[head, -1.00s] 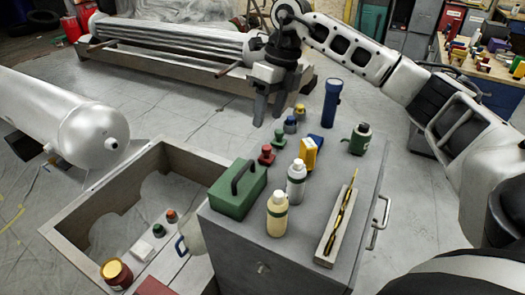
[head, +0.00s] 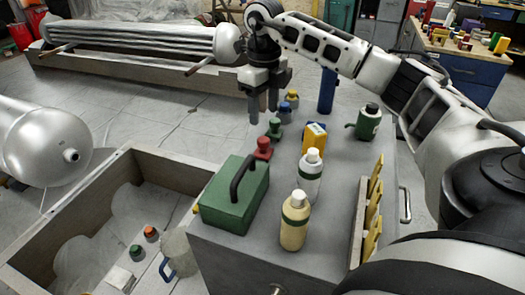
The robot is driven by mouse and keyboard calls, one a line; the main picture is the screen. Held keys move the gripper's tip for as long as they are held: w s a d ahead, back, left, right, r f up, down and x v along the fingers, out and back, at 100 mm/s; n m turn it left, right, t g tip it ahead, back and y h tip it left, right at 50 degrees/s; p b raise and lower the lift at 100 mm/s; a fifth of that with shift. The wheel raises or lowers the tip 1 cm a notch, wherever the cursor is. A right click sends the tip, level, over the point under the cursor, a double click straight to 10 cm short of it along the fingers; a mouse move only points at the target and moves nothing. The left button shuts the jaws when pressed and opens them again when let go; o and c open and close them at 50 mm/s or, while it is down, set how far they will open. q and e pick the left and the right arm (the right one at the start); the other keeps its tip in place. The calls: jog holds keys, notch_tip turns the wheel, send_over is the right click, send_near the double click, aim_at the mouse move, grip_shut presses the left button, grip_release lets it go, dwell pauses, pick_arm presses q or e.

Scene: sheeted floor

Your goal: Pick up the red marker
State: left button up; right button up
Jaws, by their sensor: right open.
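A small squat red piece with a knob top, which I take for the red marker (head: 264,148), stands on the grey cabinet top (head: 335,160) at its far left, just behind the green toolbox. Similar green (head: 274,130), blue (head: 284,112) and yellow-topped (head: 292,97) pieces stand in a row behind it. My right gripper (head: 264,110) is open and points down. In the picture its fingers are above the red marker and beside the blue and green pieces. Nothing shows between them. My left gripper is out of view.
A green toolbox (head: 230,205), white bottle (head: 311,180), cream bottle (head: 294,225), yellow box (head: 314,137), blue flashlight (head: 327,90), green can (head: 369,122) and wooden rack (head: 360,215) crowd the cabinet. An open crate (head: 75,215) is at left.

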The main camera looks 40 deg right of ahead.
aim_at(264, 139)
notch_tip(264, 139, down, 10)
jog(key=shift+s+b, duration=0.1)
jog(key=shift+b, duration=0.4)
jog(key=c, duration=1.1)
